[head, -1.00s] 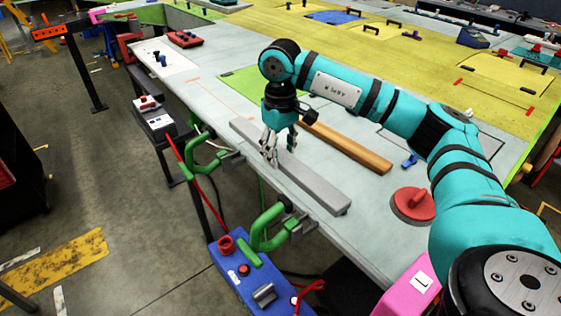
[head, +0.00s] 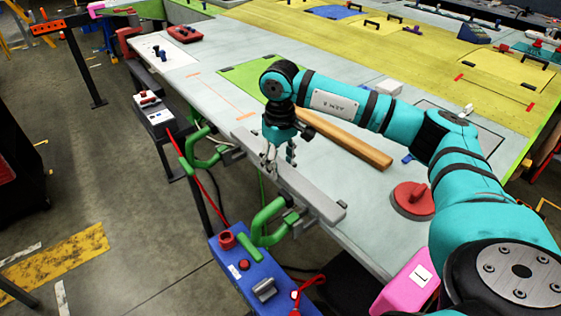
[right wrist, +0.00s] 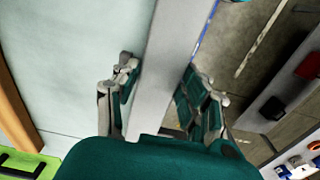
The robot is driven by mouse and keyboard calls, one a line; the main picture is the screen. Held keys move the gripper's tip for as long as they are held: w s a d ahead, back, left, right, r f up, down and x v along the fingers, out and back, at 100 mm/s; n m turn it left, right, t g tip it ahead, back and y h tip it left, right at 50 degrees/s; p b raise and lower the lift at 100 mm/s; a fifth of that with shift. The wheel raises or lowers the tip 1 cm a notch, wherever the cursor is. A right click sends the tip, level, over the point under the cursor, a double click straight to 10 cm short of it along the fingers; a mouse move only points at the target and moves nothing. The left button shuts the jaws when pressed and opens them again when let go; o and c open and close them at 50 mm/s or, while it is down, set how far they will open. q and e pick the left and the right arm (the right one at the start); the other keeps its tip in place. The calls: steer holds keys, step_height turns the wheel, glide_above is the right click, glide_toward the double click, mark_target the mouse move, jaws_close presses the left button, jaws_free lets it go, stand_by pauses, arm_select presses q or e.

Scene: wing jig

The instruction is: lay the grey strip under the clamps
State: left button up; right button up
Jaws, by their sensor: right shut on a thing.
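The grey strip (head: 315,197) is a long flat bar along the front edge of the table, beside the two green clamps. My right gripper (head: 279,166) is shut on the strip near its middle, from above. In the right wrist view the strip (right wrist: 168,60) runs between the two fingers (right wrist: 163,95), with the floor to its right. One green clamp (head: 197,160) is by the strip's far part, the other (head: 264,226) by its near part. I cannot tell whether the strip touches the table or is under the clamp jaws. My left gripper is out of view.
A wooden bar (head: 345,142) lies behind the strip. A red round suction cup (head: 412,198) stands to the right. A blue box (head: 262,278) with red cables is below the near clamp.

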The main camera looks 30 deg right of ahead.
mark_target(280, 164)
steer(key=o, duration=1.3)
steer(key=shift+d, duration=0.1)
steer(key=shift+d, duration=0.1)
steer(key=shift+r+p, duration=0.55)
steer(key=shift+p, duration=0.1)
steer(key=shift+r+b, duration=1.55)
steer(key=shift+r, duration=4.5)
